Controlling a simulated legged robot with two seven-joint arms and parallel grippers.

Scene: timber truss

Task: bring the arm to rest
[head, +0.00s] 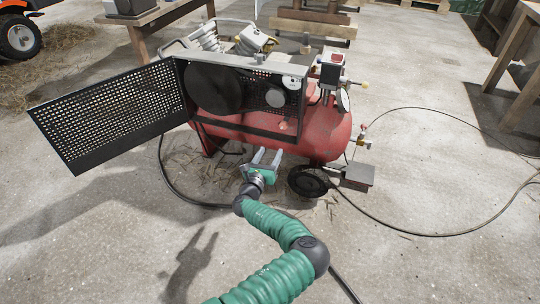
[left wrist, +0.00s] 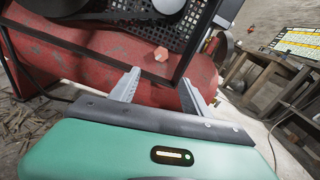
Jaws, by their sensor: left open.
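My left gripper (head: 266,156) is open and empty, with its two grey fingers apart, low in front of a red air compressor (head: 325,132). My green arm reaches up to it from the bottom of the head view. In the left wrist view the open fingers (left wrist: 158,85) point at the compressor's red tank (left wrist: 90,60), with nothing between them. I cannot tell whether a fingertip touches the tank. My right gripper is in neither view.
A perforated black guard panel (head: 110,115) swings out to the left of the compressor. A black hose (head: 440,235) loops over the concrete floor. A wheel (head: 307,181) and a small grey box (head: 358,177) are close right of my gripper. Wooden benches (head: 510,65) stand behind.

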